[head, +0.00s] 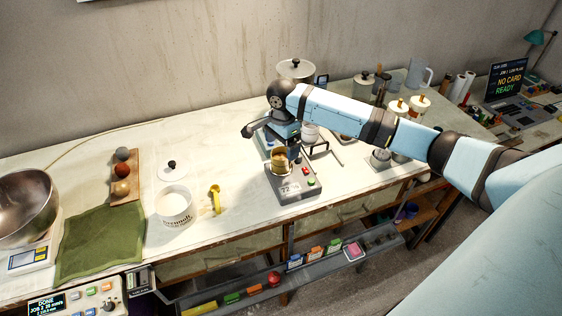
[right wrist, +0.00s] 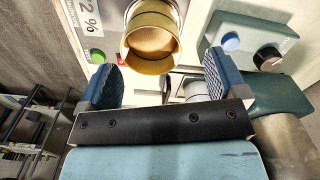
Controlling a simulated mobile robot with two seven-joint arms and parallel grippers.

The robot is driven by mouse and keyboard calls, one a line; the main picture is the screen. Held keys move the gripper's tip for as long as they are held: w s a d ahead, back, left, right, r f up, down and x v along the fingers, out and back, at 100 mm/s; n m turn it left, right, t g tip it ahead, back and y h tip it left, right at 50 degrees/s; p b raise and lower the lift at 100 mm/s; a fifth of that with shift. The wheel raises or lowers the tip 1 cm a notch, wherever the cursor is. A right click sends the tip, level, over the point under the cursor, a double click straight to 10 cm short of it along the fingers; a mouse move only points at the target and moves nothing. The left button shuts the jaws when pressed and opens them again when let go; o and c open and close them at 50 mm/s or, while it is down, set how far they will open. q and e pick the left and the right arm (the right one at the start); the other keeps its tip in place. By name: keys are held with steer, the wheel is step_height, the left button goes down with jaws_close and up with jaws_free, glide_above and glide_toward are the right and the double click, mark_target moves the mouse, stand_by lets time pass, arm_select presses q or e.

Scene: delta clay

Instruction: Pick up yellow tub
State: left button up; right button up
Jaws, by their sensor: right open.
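The yellow tub (head: 279,158) is a small round cup standing on a grey scale (head: 290,183) near the middle of the bench. In the right wrist view, the tub (right wrist: 150,42) shows its open mouth, with a tan inside. My right gripper (right wrist: 158,80) is open, with one blue pad to each side of the tub's near edge and a gap between tub and pads. In the head view, my right gripper (head: 287,150) is at the tub, partly hidden by my arm. My left gripper is not in view.
A control box with knobs (right wrist: 255,50) is beside the tub in the right wrist view.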

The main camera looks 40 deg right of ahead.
mark_target(281, 161)
steer(key=shift+s+a+f+p, duration=0.15)
steer(key=shift+f, duration=0.85)
steer(key=shift+s+a+f+p, duration=0.1)
steer(key=shift+a+f+p, duration=0.1)
steer(key=shift+f, duration=0.75)
steer(key=shift+s+a+f+p, duration=0.1)
steer(key=shift+s+a+f, duration=0.05)
steer(key=shift+f, duration=0.85)
steer(key=c, duration=1.2)
steer(key=shift+r, duration=0.1)
